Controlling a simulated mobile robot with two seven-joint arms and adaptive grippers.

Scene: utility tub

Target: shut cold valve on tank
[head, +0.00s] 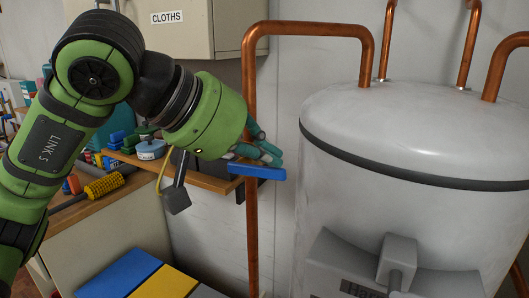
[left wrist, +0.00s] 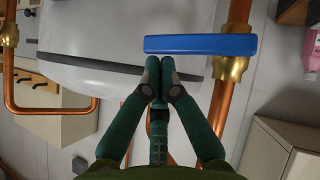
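The blue lever handle (head: 256,172) of the valve lies across the upright copper pipe (head: 252,230) beside the white tank (head: 400,140). In the left wrist view the blue handle (left wrist: 195,44) is crosswise to the pipe, with the brass valve body (left wrist: 232,66) at its right end. My left gripper (head: 268,147) is just above and behind the handle in the head view. In the left wrist view my left gripper (left wrist: 160,68) has its fingertips together, empty, just below the handle's edge. I cannot tell whether they touch it. My right gripper is not in view.
A wooden shelf (head: 205,180) with small items is behind my left wrist. A cabinet labelled CLOTHS (head: 165,30) hangs above. More copper pipes (head: 468,45) rise from the tank top. A grey housing (head: 340,265) is on the tank front.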

